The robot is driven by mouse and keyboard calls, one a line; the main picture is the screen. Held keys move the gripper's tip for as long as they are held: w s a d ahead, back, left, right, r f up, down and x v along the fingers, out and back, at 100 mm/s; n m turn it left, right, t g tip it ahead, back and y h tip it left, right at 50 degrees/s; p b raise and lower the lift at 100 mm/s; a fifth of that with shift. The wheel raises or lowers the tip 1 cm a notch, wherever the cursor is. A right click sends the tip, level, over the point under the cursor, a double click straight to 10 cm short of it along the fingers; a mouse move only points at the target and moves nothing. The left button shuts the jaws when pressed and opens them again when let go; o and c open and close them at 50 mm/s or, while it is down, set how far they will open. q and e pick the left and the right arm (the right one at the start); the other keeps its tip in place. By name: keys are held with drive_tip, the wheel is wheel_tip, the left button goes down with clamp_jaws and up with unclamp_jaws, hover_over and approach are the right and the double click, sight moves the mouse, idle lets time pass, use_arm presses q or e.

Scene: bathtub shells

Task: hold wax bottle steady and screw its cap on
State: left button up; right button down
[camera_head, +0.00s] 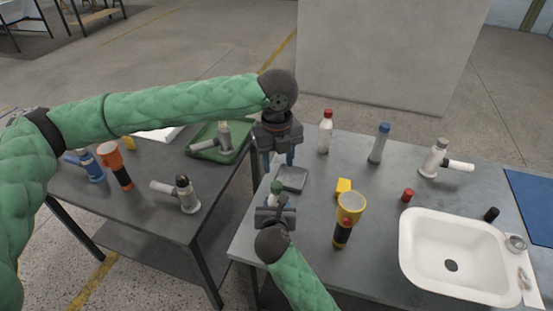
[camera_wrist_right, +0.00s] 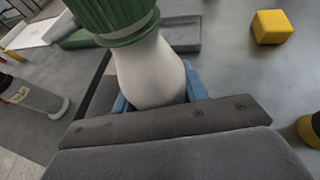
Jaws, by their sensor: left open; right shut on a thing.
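My right gripper (camera_head: 275,207) is shut on a small white bottle (camera_head: 273,199) near the front left edge of the right table. The right wrist view shows the white bottle (camera_wrist_right: 150,72) between blue fingertips, with a ribbed green cap (camera_wrist_right: 118,20) at its top. The green cap (camera_head: 277,186) also shows in the head view; I cannot tell how tightly it sits. My left gripper (camera_head: 279,160) is open and empty, with its blue fingers pointing down. It appears above and beyond the bottle, apart from the cap.
Near the bottle are a grey tray (camera_head: 300,184), a yellow block (camera_head: 344,185) and a yellow-and-black flashlight (camera_head: 342,235). Red-capped (camera_head: 325,136) and blue-capped (camera_head: 378,148) bottles stand behind. A loose red cap (camera_head: 407,195) and white sink (camera_head: 412,270) are right. The left table (camera_head: 140,215) holds other items.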

use_arm(q)
drive_tip(key=n, duration=0.8)
drive_tip(key=shift+r+n, duration=0.1)
drive_tip(key=shift+n, duration=0.2)
drive_tip(key=n, duration=0.4)
drive_tip(key=shift+a, duration=0.1)
drive_tip(key=n, duration=0.8)
drive_tip(key=shift+s, duration=0.1)
drive_tip(key=n, duration=0.4)
drive_tip(key=shift+a, duration=0.1)
drive_tip(key=n, duration=0.8)
